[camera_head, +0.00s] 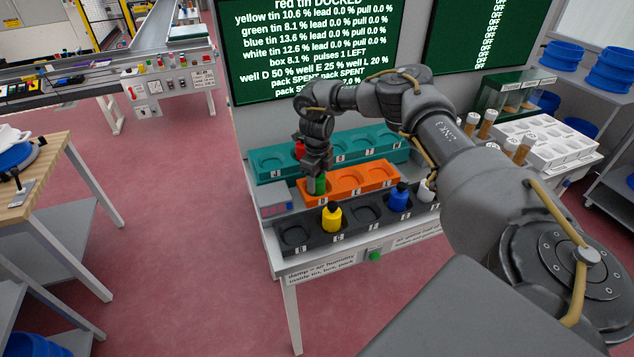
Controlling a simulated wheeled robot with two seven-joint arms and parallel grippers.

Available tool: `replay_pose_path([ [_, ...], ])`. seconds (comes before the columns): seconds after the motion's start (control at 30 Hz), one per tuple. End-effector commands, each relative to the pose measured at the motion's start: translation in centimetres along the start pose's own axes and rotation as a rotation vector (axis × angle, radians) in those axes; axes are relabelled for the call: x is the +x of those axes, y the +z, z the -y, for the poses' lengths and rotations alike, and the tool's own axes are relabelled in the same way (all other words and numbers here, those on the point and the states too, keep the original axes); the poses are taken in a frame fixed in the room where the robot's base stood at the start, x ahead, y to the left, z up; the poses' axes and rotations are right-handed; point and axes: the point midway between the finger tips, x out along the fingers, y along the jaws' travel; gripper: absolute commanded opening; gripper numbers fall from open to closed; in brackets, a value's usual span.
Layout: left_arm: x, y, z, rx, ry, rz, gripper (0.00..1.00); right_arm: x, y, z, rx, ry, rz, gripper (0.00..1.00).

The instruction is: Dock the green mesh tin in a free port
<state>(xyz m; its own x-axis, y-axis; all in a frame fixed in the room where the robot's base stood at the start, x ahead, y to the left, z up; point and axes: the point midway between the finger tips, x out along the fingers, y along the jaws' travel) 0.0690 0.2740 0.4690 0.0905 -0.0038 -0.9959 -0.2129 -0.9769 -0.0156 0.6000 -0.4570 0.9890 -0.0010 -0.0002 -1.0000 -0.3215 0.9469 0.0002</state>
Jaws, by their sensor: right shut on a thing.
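My right gripper (318,166) reaches in from the right and points down over the left end of the orange rack (345,196). It is shut on the green tin (320,185), which is upright at the rack's leftmost well. I cannot tell whether the tin rests in the well or hangs just above it. The red tin (299,149) stands in the teal rack (268,178) behind, partly hidden by my gripper. The yellow tin (332,217), blue tin (399,198) and white tin (426,190) are in the dark front rack (314,236). My left gripper is not in view.
A green screen (310,50) behind reads red tin docked. Cork-coloured tubes (487,124) and a white tray (548,140) stand right, beyond my arm. Several teal wells look empty.

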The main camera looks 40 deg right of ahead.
Motion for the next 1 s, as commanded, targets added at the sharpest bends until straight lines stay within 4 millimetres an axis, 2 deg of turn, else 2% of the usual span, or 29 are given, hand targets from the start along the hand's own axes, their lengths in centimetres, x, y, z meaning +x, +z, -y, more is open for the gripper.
replay_pose_path([
  [0.17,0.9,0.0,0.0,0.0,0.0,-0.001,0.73,-0.8,0.1,0.0,0.0,0.0,0.004,0.2],
  [0.3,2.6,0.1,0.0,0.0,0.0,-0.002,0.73,-2.6,0.2,0.0,-0.001,-0.001,0.008,0.2],
  [0.5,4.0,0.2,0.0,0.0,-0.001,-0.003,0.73,-7.2,0.0,-3.7,-0.009,-0.002,0.009,0.2],
  [0.57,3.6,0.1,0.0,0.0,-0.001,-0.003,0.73,-9.1,0.0,-4.9,-0.01,-0.004,0.007,0.2],
  [0.8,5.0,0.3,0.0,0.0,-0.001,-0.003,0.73,-11.3,-0.4,-10.4,-0.008,-0.003,0.003,0.2],
  [1.0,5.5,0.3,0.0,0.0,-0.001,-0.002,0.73,-12.5,-0.5,-13.1,-0.003,-0.002,0.003,0.2],
])
